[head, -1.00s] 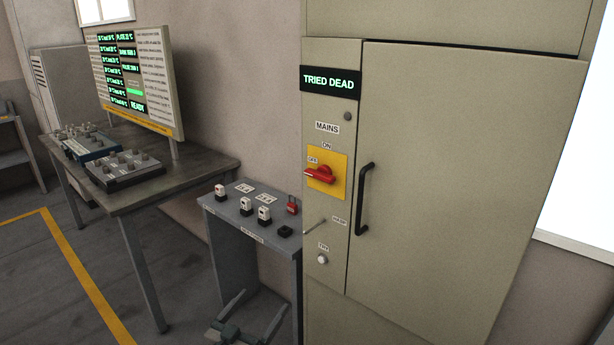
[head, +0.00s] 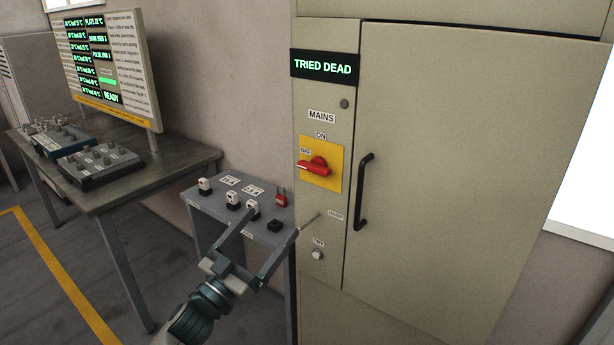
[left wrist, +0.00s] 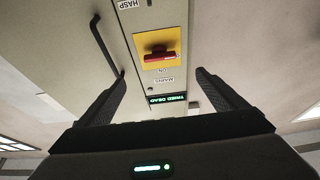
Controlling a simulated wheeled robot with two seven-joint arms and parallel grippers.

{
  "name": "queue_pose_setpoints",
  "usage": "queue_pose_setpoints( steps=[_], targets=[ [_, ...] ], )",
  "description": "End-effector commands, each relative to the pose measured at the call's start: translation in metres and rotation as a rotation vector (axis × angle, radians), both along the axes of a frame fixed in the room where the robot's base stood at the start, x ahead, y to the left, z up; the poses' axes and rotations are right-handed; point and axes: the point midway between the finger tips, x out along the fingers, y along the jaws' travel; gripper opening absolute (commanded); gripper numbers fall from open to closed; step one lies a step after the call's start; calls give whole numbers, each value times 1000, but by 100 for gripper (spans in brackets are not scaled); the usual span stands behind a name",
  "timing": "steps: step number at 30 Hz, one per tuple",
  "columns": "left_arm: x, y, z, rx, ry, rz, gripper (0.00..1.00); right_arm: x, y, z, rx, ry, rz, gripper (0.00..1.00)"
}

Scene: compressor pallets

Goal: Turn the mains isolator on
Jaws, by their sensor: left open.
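The mains isolator is a red rotary handle (head: 315,166) on a yellow plate (head: 334,180), on the narrow left panel of a beige cabinet. Its handle lies roughly sideways, its left end near the OFF label; ON is above. A lit display (head: 323,65) above reads TRIED DEAD. The isolator also shows in the left wrist view (left wrist: 160,56), upside down between my fingers. My left gripper (head: 268,234) is open and empty, below and left of the isolator, apart from it, in front of the small shelf. My right gripper is not in view.
A grey shelf (head: 208,206) beside the cabinet holds small blocks and a red padlock (head: 281,198). A hasp lever (head: 310,222) sticks out below the isolator, above a TRY button (head: 317,255). A black door handle (head: 364,190) stands to the right. A workbench (head: 170,160) is at left.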

Motion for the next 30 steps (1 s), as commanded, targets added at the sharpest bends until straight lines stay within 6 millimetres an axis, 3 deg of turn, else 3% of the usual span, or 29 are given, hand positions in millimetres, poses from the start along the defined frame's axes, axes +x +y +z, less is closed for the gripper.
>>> queue_pose_setpoints(
  steps=[5, 13, 30],
  targets=[
    [12, -8, 8, -1, -1, 0, 91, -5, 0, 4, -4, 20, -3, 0],
    [44, -32, 26, -1, -1, 0, 91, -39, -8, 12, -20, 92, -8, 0],
    [115, -83, 60, -1, 1, 1, 91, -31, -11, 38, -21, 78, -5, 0]
  ],
)
